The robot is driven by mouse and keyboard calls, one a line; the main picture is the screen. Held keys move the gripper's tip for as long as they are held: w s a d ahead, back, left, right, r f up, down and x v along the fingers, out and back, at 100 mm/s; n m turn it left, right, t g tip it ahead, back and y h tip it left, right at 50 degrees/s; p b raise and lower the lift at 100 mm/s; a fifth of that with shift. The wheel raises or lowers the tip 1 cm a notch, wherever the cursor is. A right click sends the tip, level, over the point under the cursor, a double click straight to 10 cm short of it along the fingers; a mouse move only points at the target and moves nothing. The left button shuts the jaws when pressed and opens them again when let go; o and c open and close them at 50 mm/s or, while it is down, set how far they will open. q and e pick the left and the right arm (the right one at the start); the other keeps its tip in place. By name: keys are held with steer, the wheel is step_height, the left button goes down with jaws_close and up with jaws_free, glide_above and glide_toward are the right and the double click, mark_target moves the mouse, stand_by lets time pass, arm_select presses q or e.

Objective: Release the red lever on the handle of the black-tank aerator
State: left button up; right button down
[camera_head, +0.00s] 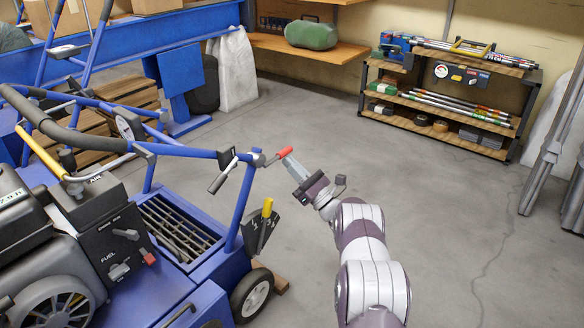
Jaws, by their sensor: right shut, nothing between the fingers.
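The aerator with the blue frame (247,190) fills the lower left of the head view. A dark tank-like part (22,203) sits on its engine at the left edge. The red lever (284,152) sticks out to the right from the end of the handle's blue crossbar (190,151). My right gripper (289,161) is shut and empty, its fingertips just below and right of the red lever. I cannot tell whether they touch it. My left gripper is not in view.
A yellow-topped lever (267,207) and a black grip (222,175) are close to the red lever. A wheel (252,295) stands below. A shelf rack (447,95) stands at the back right, wrapped white objects (236,70) at the back. The middle floor (420,190) is clear.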

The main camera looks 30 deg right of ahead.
steer(key=shift+d+r, duration=0.15)
steer(key=shift+r, duration=0.15)
step_height(320, 180, up, 9)
steer(key=s+a+n+g+y+b, duration=0.1)
steer(key=a+n+g+y+b, duration=0.1)
steer(key=n+b, duration=0.3)
steer(key=shift+a+n+y+b, duration=0.35)
steer(key=shift+y+b, duration=0.35)
steer(key=shift+b, duration=1)
